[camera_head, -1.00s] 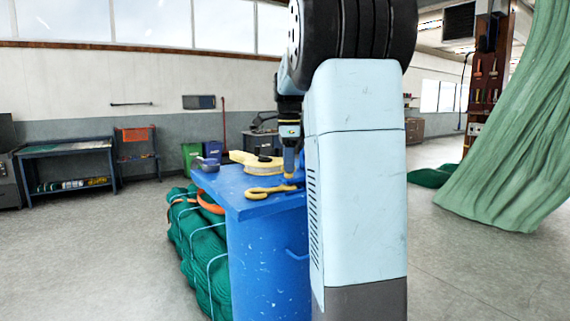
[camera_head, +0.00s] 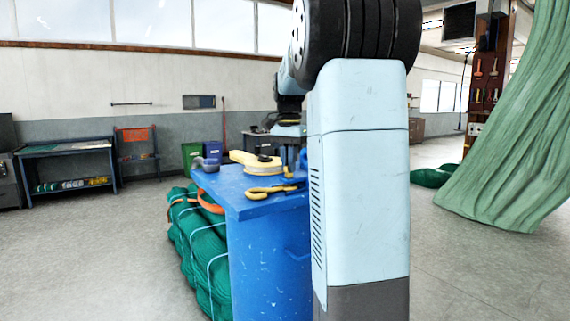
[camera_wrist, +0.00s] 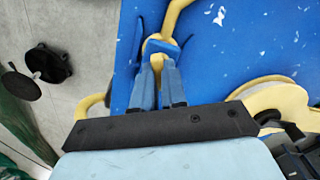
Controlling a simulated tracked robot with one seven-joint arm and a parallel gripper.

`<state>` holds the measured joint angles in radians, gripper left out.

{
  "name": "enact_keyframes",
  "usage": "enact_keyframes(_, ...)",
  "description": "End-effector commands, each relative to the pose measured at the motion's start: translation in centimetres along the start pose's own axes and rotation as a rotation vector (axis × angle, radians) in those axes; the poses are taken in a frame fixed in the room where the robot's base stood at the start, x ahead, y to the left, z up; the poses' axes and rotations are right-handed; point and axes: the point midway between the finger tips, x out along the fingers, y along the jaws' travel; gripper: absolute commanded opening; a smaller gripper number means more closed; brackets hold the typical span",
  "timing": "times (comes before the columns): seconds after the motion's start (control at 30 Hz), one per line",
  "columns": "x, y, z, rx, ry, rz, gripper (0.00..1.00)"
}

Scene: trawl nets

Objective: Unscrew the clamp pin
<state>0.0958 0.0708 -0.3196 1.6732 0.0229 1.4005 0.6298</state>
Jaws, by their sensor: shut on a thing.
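In the wrist view, my gripper (camera_wrist: 158,64) has its two blue fingers close together over the blue tabletop (camera_wrist: 225,45). They are shut on a small yellow piece (camera_wrist: 157,60), which I take for the clamp pin; the fingers hide most of it. A short blue bar (camera_wrist: 165,47) lies across the yellow just beyond the fingertips. A yellow curved part (camera_wrist: 174,15) runs from there out of the top of the view. In the head view, my gripper (camera_head: 291,157) is low over the table, partly hidden by my own arm. A yellow looped tool (camera_head: 268,192) lies at the table's front.
A yellow rounded tool (camera_head: 262,163) lies further back on the table; it also shows in the wrist view (camera_wrist: 275,98). A grey-purple tool (camera_head: 207,163) is at the left edge. Green netting bundles (camera_head: 203,250) stand beside the table.

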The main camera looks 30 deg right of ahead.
Motion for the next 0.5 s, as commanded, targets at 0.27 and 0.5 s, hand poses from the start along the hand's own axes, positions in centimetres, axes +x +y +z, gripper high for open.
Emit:
enact_keyframes(0.27, 0.27, 0.02, 0.1, -0.262, -0.007, 0.004, 0.0)
enact_keyframes(0.5, 0.27, 0.05, 0.06, -0.489, -0.007, 0.003, 0.0)
